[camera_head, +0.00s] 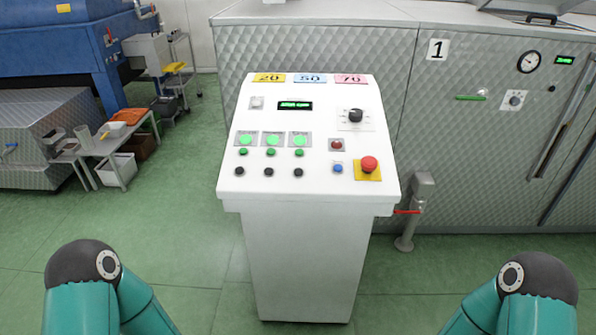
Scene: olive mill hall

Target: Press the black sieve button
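A white control console (300,255) stands in front of me with a sloped panel. Near the panel's lower edge is a row of three small black buttons: left (240,171), middle (268,172) and right (298,172). A green button sits above each one, with a lit green lamp (272,140) on a grey plate above that. No label that reads sieve is legible, so I cannot tell which black button is the sieve one. Only the bent teal links of my two arms show at the bottom corners; both grippers are out of view. Nothing touches the panel.
A red emergency button (369,164) on a yellow plate and a blue button (338,168) sit right of the black buttons. A black knob (355,116) and a small display (295,106) are higher up.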

